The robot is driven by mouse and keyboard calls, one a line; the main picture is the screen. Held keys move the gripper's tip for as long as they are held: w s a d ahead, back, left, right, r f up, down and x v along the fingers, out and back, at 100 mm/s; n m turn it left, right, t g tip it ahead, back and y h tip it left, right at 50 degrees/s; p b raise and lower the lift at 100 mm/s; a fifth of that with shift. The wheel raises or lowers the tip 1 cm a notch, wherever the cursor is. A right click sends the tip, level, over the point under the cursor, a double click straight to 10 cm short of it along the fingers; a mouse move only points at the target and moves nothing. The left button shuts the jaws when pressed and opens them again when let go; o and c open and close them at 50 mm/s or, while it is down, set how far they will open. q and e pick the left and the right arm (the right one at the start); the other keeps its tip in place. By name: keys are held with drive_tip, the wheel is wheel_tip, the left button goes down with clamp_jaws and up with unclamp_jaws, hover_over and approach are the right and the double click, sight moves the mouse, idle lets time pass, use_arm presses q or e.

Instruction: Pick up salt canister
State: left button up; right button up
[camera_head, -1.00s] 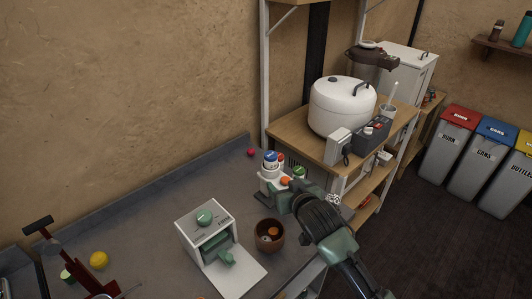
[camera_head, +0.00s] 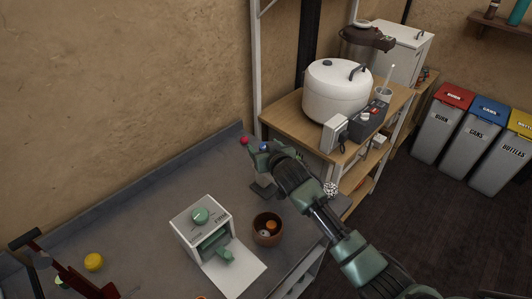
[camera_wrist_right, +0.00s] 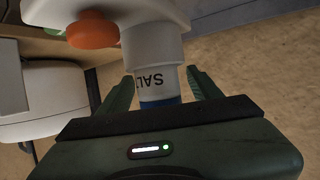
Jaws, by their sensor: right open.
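The salt canister (camera_wrist_right: 152,76) fills the middle of the right wrist view, pale, with "SALT" upside down and a blue end towards the gripper. My right gripper (camera_wrist_right: 163,80) is open, with one green finger on each side of the canister. Gaps show between fingers and canister. In the head view my right gripper (camera_head: 260,153) is over the far corner of the counter. Its hand and arm hide most of the canister there; a small blue spot shows at the gripper. My left gripper is not in view.
A white body with an orange knob (camera_wrist_right: 92,30) is close beside the canister. A white cooker (camera_head: 337,92) stands on the shelf behind.

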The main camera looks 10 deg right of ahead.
drive_tip(key=shift+w+f, duration=0.15)
drive_tip(key=shift+w, duration=0.1)
clamp_jaws()
drive_tip(key=shift+r, duration=0.2)
